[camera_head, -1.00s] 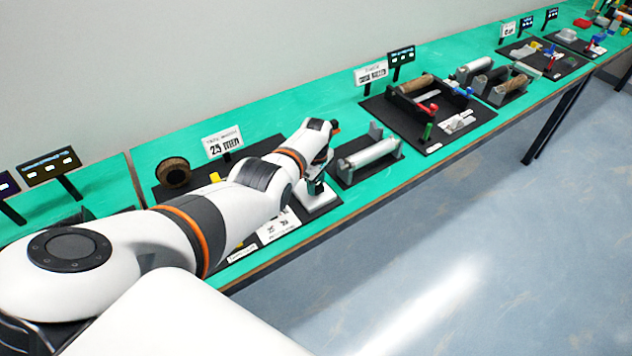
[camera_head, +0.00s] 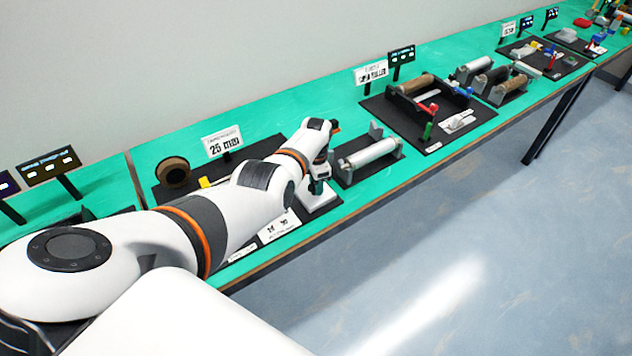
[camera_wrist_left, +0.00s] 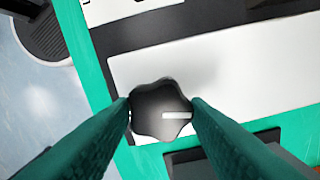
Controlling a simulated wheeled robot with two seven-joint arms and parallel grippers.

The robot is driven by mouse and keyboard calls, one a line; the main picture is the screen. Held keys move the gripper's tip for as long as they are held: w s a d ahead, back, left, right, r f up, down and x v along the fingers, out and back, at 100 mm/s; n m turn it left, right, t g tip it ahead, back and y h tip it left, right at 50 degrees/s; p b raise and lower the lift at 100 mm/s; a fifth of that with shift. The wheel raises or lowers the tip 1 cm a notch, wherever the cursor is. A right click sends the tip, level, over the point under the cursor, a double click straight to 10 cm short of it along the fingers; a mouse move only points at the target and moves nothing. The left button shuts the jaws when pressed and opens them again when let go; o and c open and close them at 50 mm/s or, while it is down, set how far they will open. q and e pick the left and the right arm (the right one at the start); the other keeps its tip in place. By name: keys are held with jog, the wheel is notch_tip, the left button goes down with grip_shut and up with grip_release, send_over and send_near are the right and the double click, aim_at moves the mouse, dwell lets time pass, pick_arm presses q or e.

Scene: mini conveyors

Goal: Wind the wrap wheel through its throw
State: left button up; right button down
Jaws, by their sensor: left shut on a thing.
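The wrap wheel shows in the left wrist view as a dark, lobed knob (camera_wrist_left: 160,112) with a short white mark pointing right. It stands over a white block (camera_wrist_left: 225,65), which also shows in the head view (camera_head: 318,200). My left gripper (camera_wrist_left: 160,110) is shut on the knob, one green fingertip on each side of it. In the head view my left gripper (camera_head: 318,186) points down at the white block, and it hides the knob. My right gripper is in neither view.
A sign reading 25 mm (camera_head: 222,143) and a brown ring (camera_head: 173,172) stand behind my arm. A grey roller on a stand (camera_head: 370,155) is close to the right of the gripper. A dark board with rollers and coloured handles (camera_head: 445,97) lies further right.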

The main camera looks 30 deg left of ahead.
pick_arm(q)
jog(key=shift+w+r+n, duration=0.15)
jog(key=shift+n, duration=1.35)
jog(key=o, duration=0.7)
jog(key=shift+o, duration=1.4)
jog(key=shift+r, duration=0.4)
notch_tip(320, 180, up, 4)
jog(key=shift+p, duration=1.05)
notch_tip(320, 180, up, 7)
jog(key=shift+b, duration=0.4)
